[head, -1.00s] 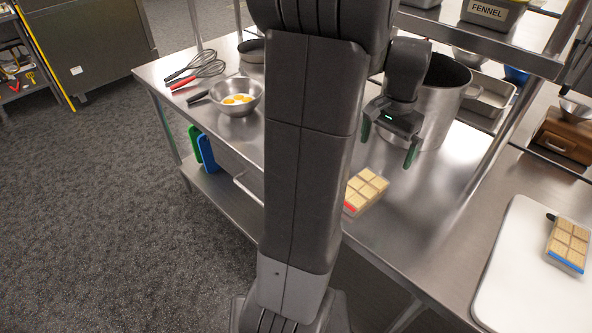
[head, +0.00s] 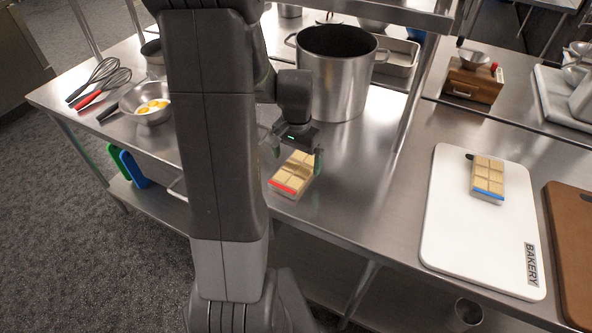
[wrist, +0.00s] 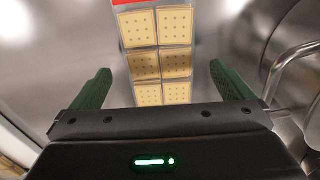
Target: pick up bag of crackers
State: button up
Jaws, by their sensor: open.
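A clear bag of crackers with a red stripe (head: 292,176) lies flat on the steel table, below my gripper (head: 296,155). My gripper is open and empty, with its green fingers apart and pointing down toward the bag. In the wrist view the bag (wrist: 160,56) shows between the two fingers, its red end at the top edge; its near end is hidden behind the gripper body. A second bag of crackers, with a blue stripe (head: 488,178), lies on a white cutting board to the right.
A large steel pot (head: 335,80) stands close behind my gripper. A bowl with egg yolks (head: 148,112) and two whisks (head: 105,85) are at the left. The white board (head: 450,215) and a brown board (head: 575,240) lie at the right. Bare steel lies right of the red-striped bag.

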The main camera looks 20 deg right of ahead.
aim_at(296, 169)
jog(key=shift+f, duration=1.6)
jog(key=c, duration=1)
jog(key=shift+c, duration=0.2)
